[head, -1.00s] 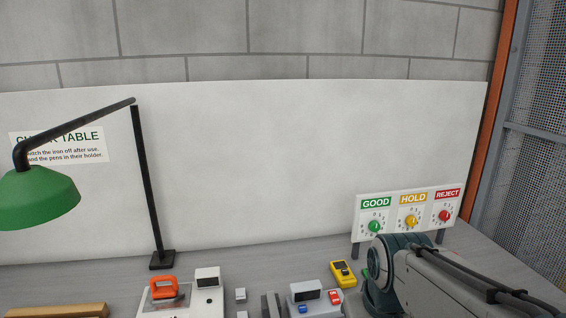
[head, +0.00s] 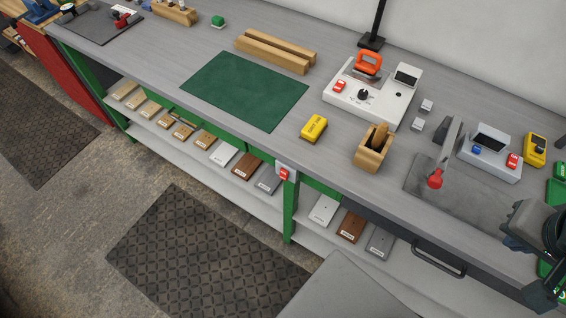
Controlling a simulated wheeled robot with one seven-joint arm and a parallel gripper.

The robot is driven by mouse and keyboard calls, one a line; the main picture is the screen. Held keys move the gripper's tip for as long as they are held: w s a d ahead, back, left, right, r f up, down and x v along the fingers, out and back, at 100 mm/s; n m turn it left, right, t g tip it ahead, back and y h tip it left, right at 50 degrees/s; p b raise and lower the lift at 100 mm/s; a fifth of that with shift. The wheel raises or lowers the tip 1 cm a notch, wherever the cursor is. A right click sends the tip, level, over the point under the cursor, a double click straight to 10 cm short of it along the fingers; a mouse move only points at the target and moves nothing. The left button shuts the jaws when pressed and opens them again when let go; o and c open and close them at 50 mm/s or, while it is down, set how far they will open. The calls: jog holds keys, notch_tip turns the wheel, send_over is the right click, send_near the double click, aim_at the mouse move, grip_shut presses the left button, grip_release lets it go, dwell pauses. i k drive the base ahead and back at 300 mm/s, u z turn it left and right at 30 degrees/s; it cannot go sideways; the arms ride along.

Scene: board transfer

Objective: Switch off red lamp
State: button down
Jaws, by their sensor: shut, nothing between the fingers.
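No lamp that I can identify as the red lamp shows in the head view. Several red parts do show: a red switch (head: 339,87) on the white iron station (head: 375,108), a red button (head: 513,160) on the grey device (head: 490,168) with a small screen, a red lever knob (head: 435,180), and a red switch (head: 284,174) on the bench's front edge. Whether any is lit, I cannot tell. A dark part of my arm shows at the lower right edge; my gripper's fingers are not in view.
The grey bench (head: 200,50) carries a green mat (head: 245,92), wooden bars (head: 275,52), a yellow box (head: 314,127), a wooden holder (head: 374,155) and a yellow meter (head: 535,150). Labelled boards lie on the lower shelf (head: 170,150). A floor mat (head: 200,260) lies in front.

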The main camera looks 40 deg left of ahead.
aim_at(284, 173)
jog(key=k, duration=0.35)
jog(key=u, duration=0.95)
jog(key=i, duration=0.4)
jog(key=u, duration=1.1)
jog(key=k, duration=0.6)
jog(key=z, duration=0.5)
jog(key=i, duration=0.5)
jog(key=u, duration=0.05)
